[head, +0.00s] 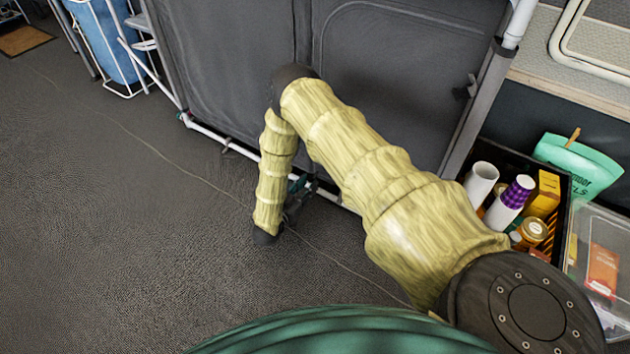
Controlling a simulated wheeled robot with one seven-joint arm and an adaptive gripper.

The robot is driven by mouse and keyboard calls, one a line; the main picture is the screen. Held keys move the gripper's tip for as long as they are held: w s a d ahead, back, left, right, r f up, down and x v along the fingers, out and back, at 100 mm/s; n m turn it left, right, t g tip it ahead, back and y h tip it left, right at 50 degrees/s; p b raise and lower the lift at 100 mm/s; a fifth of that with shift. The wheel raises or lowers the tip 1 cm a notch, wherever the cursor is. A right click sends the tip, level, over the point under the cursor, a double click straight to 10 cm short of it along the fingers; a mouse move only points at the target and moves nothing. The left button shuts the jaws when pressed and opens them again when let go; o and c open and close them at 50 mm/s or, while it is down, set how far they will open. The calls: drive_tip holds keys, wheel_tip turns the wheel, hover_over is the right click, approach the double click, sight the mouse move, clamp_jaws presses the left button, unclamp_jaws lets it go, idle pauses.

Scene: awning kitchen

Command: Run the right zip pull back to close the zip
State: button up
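A dark grey fabric unit (225,70) on a white tube frame stands upright ahead of me. Its right panel (400,100) has a curved seam (318,38) around its upper left corner, which looks like the zip line. A small dark tab (465,88) sticks out near the panel's right edge; I cannot tell whether it is the right zip pull. My arm crosses in front of the panel and bends down at its elbow. My gripper (296,205) is low, near the bottom rail, partly hidden by my arm. Its fingers are too small and dark to read.
A black crate (566,215) with rolls, cups and a jar stands at the right, beside a teal bag (580,165) and a clear plastic box (606,225). A blue bag (105,40) on a white frame stands far left.

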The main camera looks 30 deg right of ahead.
sight(315, 176)
drive_tip(key=shift+b+x, duration=0.95)
drive_tip(key=shift+x, duration=1.6)
clamp_jaws()
